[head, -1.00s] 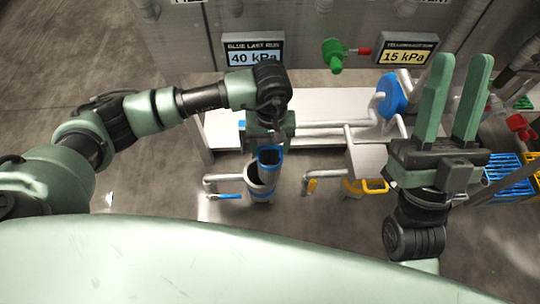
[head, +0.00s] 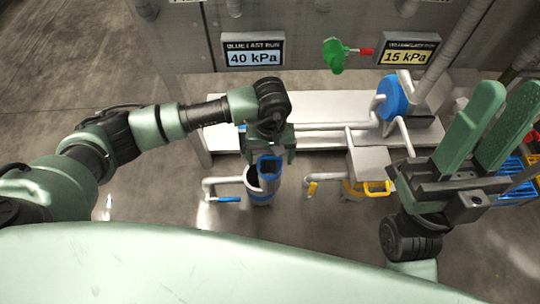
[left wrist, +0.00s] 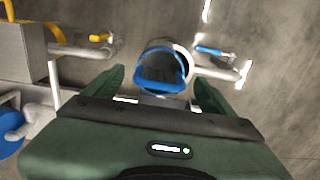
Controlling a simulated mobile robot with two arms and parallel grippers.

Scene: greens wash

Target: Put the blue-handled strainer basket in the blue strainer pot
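The strainer basket (head: 270,178), with its blue rim and handle, stands at the mouth of the blue strainer pot (head: 262,199). It overlaps the pot's right side and its top rises above the pot rim. I cannot tell how deep it sits. In the left wrist view the basket (left wrist: 160,86) shows just beyond my left gripper (left wrist: 163,90), in front of the pot's pale rim. My left gripper, also in the head view (head: 268,150), is over the basket, fingers wide apart with gaps either side of it. My right gripper (head: 500,115) is open, raised and empty at right.
A blue valve handle (head: 229,199) sits on the pipe left of the pot. A yellow-handled strainer (head: 376,188) and pipes stand to the right. A pale bench (head: 325,105) with a blue round fitting (head: 392,98) lies behind. Blue crates (head: 512,180) are at far right.

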